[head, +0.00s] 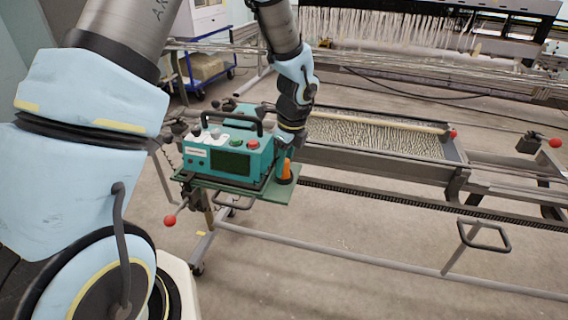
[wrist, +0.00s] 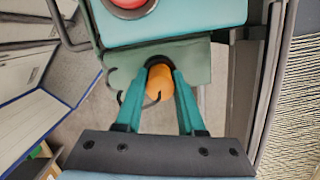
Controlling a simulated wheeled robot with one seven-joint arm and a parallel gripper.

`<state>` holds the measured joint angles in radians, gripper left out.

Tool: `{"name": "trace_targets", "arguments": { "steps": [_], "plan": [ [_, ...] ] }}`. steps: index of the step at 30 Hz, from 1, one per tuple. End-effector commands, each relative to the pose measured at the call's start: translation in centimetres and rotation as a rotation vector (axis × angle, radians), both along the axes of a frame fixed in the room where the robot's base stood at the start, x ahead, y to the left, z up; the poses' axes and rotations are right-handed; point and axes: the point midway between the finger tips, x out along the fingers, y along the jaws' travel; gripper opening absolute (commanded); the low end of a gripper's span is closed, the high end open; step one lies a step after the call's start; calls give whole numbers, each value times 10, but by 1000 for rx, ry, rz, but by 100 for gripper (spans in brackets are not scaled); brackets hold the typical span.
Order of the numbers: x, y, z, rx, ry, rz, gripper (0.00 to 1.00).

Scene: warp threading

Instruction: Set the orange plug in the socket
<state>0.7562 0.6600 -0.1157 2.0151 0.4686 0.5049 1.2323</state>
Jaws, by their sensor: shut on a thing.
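The orange plug (head: 286,169) is at the right end of the green shelf (head: 240,188), beside the teal control box (head: 228,157). In the wrist view the orange plug (wrist: 158,82) sits between the two teal fingers of my gripper (wrist: 161,76), which is shut on it. A thin dark cord curves beside the plug there. A dark ring shows around the plug's far end; I cannot tell whether it is part of the plug or the socket. No socket opening is clearly visible.
The box has a black handle (head: 232,122) and knobs on top, close to my arm. A red ball-ended lever (head: 170,220) sticks out below the shelf. The loom frame and its long tray (head: 375,137) lie to the right. Open floor (head: 300,285) is in front.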

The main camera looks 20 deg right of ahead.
Motion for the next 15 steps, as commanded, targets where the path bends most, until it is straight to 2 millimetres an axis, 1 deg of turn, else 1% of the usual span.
{"name": "trace_targets", "arguments": {
  "steps": [9,10,15],
  "plan": [
    [0,0,0,0,0,0,0],
    [0,0,0,0,0,0,39],
    [0,0,0,0,0,0,58]
  ]
}}
